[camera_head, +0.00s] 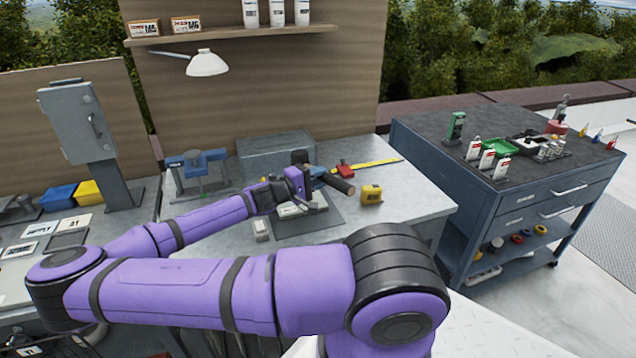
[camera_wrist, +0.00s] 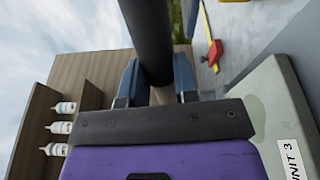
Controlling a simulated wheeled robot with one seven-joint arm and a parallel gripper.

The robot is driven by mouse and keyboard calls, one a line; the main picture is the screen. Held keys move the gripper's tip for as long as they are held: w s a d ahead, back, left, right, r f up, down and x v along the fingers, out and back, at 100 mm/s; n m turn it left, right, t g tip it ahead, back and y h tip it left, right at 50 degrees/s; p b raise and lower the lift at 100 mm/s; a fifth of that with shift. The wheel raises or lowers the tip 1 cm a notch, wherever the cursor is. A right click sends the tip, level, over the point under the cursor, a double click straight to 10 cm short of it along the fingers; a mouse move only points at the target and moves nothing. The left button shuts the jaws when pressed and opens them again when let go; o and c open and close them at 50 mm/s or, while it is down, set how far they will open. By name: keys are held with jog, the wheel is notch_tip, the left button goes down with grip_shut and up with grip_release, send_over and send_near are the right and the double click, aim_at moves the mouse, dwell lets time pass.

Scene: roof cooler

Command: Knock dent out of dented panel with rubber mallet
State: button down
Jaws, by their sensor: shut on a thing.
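The rubber mallet is in my gripper (camera_head: 312,178), above the workbench. In the wrist view a thick dark cylinder of the mallet (camera_wrist: 148,35) sits between my two blue fingers (camera_wrist: 158,85). In the head view a brownish-ended dark cylinder (camera_head: 341,184) sticks out to the right of the gripper. A pale grey-green panel (camera_wrist: 284,110) marked "UNIT 3" is close below the gripper in the wrist view. In the head view a pale piece (camera_head: 300,209) lies on a dark mat (camera_head: 322,221), partly hidden by my gripper. I cannot make out the dent.
A small pale block (camera_head: 261,231) is in front. The workbench (camera_head: 415,200) is clear at right.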

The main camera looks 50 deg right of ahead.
jog(key=shift+r, duration=0.15)
notch_tip(320, 180, down, 9)
jog(key=shift+r, duration=0.1)
notch_tip(320, 180, up, 7)
dwell(0.6)
notch_tip(320, 180, up, 8)
dwell(0.6)
